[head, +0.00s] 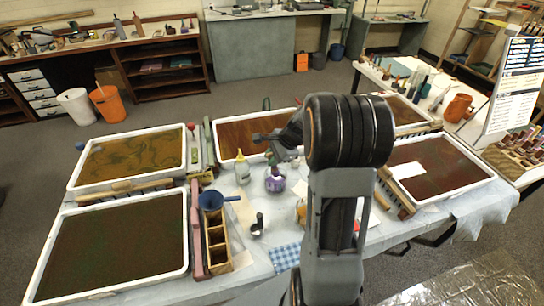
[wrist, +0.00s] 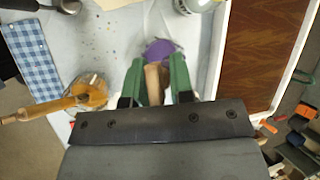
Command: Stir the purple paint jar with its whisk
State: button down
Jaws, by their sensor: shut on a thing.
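The purple paint jar (head: 275,181) stands on the covered table below my gripper (head: 277,145) in the head view. In the wrist view its purple paint (wrist: 161,49) shows just beyond my gripper (wrist: 158,68). The green fingers are shut on the wooden handle of the whisk (wrist: 153,84). The whisk's lower end is hidden, so I cannot tell how deep it sits in the jar.
An orange paint jar (wrist: 92,92) with a wooden handle (wrist: 42,109) leaning out stands close by. A pale jar (head: 242,172), a dark cup (head: 257,226) and a blue checked cloth (head: 286,257) are near. Large trays (head: 188,230) flank the area.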

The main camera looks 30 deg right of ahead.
jog(key=shift+f+b, duration=2)
jog(key=shift+f, duration=0.95)
jog(key=shift+w, duration=0.1)
